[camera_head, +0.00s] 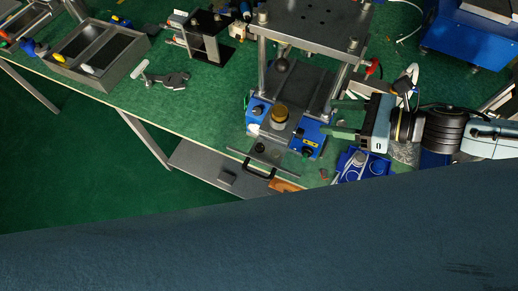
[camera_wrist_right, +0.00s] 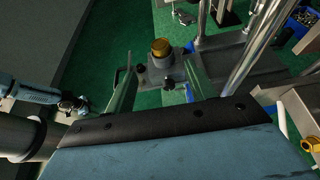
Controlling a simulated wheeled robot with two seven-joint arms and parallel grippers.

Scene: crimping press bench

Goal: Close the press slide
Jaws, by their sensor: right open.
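The press slide (camera_head: 266,149) is a grey plate drawn out toward the bench's front edge, with a black bar handle (camera_head: 258,169) at its front end. A brass-topped round part (camera_head: 281,113) stands between the two blue blocks, behind the handle; it also shows in the right wrist view (camera_wrist_right: 161,47). The press top plate (camera_head: 312,22) rests on steel posts above. My right gripper (camera_head: 331,118) is open and empty, just right of the right blue block (camera_head: 308,138). In the wrist view its green fingers spread either side of the brass part, apart from it.
A blue fixture (camera_head: 361,165) sits at the front edge, below my right gripper. A grey tray (camera_head: 98,53), a clamp tool (camera_head: 168,79) and a black stand (camera_head: 208,38) lie left of the press. Green bench top is clear between clamp and press.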

